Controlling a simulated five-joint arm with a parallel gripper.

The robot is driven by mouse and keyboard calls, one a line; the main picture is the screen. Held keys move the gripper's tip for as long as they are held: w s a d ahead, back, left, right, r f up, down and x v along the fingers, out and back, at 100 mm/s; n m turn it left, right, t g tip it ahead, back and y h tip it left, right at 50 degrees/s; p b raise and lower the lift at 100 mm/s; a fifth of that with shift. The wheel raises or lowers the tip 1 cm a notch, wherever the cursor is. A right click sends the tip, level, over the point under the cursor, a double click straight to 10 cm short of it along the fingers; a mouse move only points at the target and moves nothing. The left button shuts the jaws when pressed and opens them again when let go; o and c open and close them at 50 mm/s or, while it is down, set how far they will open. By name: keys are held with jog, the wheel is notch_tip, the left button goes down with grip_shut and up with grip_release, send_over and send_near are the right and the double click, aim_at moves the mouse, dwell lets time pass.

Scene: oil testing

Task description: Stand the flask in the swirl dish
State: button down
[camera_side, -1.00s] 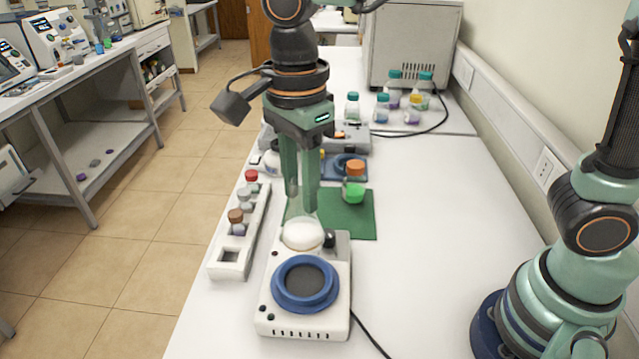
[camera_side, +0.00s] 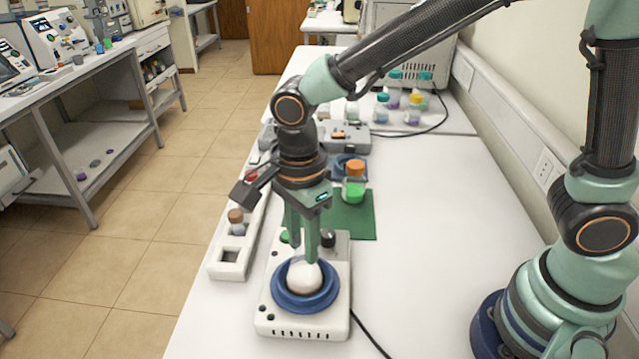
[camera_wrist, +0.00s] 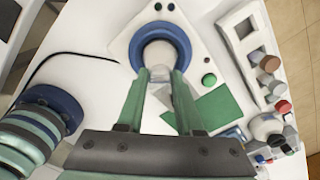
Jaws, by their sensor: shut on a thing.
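The flask (camera_side: 303,279) is a small rounded vessel with pale white contents. My gripper (camera_side: 303,252) is shut on its neck from above, and the flask looks upright. The swirl dish is a blue ring (camera_side: 305,306) with a dark centre on a white device. In the side view the flask's body is within the ring's opening. In the wrist view the flask (camera_wrist: 160,56) lies between my fingertips (camera_wrist: 161,74), with the blue ring (camera_wrist: 160,27) around it. I cannot tell whether its base touches the dish floor. My fingers hide most of the neck.
A white rack (camera_side: 232,262) with capped vials stands left of the device. Behind it, an orange-capped bottle of green liquid (camera_side: 354,185) stands on a green mat (camera_side: 355,220). A black cable (camera_side: 372,338) runs right.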

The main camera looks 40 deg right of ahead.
jog(key=c, duration=0.6)
grip_release()
jog(key=shift+f, duration=0.15)
jog(key=shift+o, duration=0.2)
notch_tip(320, 180, up, 12)
jog(key=s+d+n+t, duration=0.2)
jog(key=d+n+t, duration=0.3)
jog(key=d+n, duration=1.3)
jog(key=shift+d+t, duration=0.3)
jog(key=shift+d, duration=1.15)
jog(key=shift+s, duration=0.1)
